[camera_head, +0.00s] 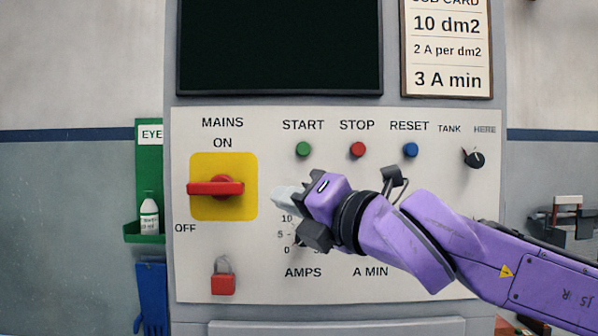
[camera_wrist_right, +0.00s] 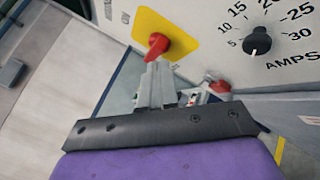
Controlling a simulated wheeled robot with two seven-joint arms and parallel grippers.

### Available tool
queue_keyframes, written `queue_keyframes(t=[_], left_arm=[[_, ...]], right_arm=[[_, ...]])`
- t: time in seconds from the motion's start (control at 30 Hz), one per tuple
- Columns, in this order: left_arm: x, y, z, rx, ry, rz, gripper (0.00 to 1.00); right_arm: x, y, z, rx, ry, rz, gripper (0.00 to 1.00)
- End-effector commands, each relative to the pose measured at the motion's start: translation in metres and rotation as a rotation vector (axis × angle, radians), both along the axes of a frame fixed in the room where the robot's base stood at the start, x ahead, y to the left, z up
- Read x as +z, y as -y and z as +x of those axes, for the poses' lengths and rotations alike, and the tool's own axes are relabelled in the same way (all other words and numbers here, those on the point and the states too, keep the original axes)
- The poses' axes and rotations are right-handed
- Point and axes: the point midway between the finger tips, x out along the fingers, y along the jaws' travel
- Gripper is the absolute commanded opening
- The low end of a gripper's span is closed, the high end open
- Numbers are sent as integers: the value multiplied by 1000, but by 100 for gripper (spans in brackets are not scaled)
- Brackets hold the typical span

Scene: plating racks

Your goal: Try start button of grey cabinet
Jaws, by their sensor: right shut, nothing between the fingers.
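The grey cabinet (camera_head: 336,210) faces me with a pale control panel. The green start button (camera_head: 303,149) is in the top row under the word START, left of the red stop button (camera_head: 358,150) and the blue reset button (camera_head: 410,150). My right gripper (camera_head: 277,197) is in front of the panel, below the start button and right of the mains switch, apart from the button. In the right wrist view its fingers (camera_wrist_right: 157,85) are shut and empty, and the start button is out of that view. My left gripper is not in view.
The red mains switch (camera_head: 216,188) lies level on a yellow plate. A red padlock (camera_head: 223,277) hangs below it. The amps dial (camera_wrist_right: 257,42) shows in the wrist view. A tank selector knob (camera_head: 474,158) is at the right. A dark screen (camera_head: 280,45) is above the panel.

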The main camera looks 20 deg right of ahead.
Motion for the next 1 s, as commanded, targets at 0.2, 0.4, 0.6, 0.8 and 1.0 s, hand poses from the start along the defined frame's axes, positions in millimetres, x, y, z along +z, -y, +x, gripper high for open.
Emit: queue_keyframes(t=[0.2, 0.4, 0.6, 0.8, 1.0], left_arm=[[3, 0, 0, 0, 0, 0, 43], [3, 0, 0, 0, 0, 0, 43], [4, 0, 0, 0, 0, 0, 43], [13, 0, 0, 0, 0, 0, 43], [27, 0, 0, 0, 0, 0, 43]], right_arm=[[65, 19, -39, 54, 46, 199, 0], [71, 20, -43, 65, 50, 221, 0], [71, 20, -42, 64, 50, 219, 0], [73, 26, -25, 62, 48, 221, 0], [74, 35, 3, 59, 47, 218, 0]])
